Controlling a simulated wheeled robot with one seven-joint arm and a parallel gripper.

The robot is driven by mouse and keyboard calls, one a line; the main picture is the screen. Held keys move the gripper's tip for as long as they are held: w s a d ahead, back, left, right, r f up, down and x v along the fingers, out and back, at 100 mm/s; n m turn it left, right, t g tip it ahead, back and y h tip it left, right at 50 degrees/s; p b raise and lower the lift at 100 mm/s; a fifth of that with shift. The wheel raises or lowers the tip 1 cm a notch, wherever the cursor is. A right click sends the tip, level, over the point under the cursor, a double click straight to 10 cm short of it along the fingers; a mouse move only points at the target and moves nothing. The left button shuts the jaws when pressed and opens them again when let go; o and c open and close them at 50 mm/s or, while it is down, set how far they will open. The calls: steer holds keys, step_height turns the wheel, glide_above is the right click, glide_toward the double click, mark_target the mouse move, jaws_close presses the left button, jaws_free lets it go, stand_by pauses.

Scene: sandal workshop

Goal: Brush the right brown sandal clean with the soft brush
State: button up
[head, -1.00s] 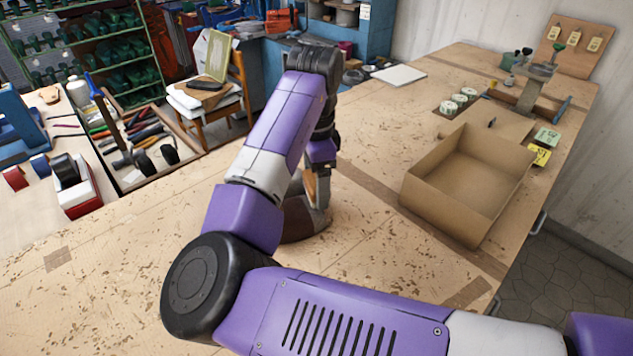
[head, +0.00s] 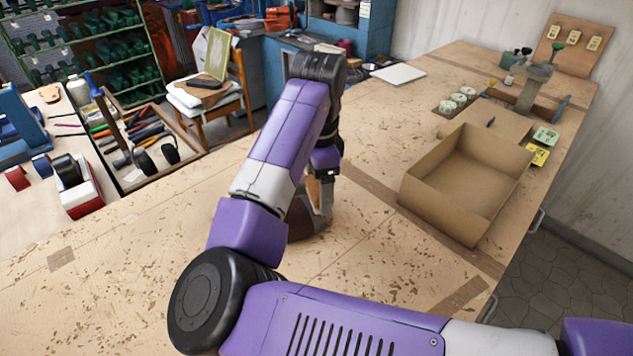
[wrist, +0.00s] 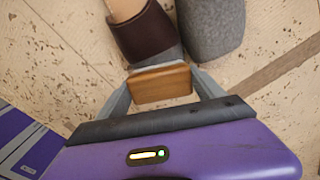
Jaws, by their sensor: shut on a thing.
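My gripper (wrist: 162,86) is shut on the soft brush (wrist: 160,82), seen in the wrist view as a wooden block between the two fingers. A brown sandal (wrist: 145,33) with a dark brown strap lies just beyond the brush. A grey rounded piece (wrist: 211,28) lies beside it on the right. The brush overlaps the sandal's near end in the picture; I cannot tell whether they touch. In the head view, my gripper (head: 323,190) is low over the bench, and the brown sandal (head: 305,228) is mostly hidden behind my arm.
An open cardboard box (head: 420,198) stands on the bench to the right. A tool tray (head: 150,172) and a side table are at the left. A chair (head: 210,115) stands behind the bench. The bench (head: 120,260) front left is clear.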

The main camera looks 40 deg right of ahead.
steer(key=shift+s+a, duration=0.1)
steer(key=shift+s, duration=0.35)
steer(key=shift+r, duration=0.15)
step_height(320, 180, up, 8)
steer(key=p, duration=0.7)
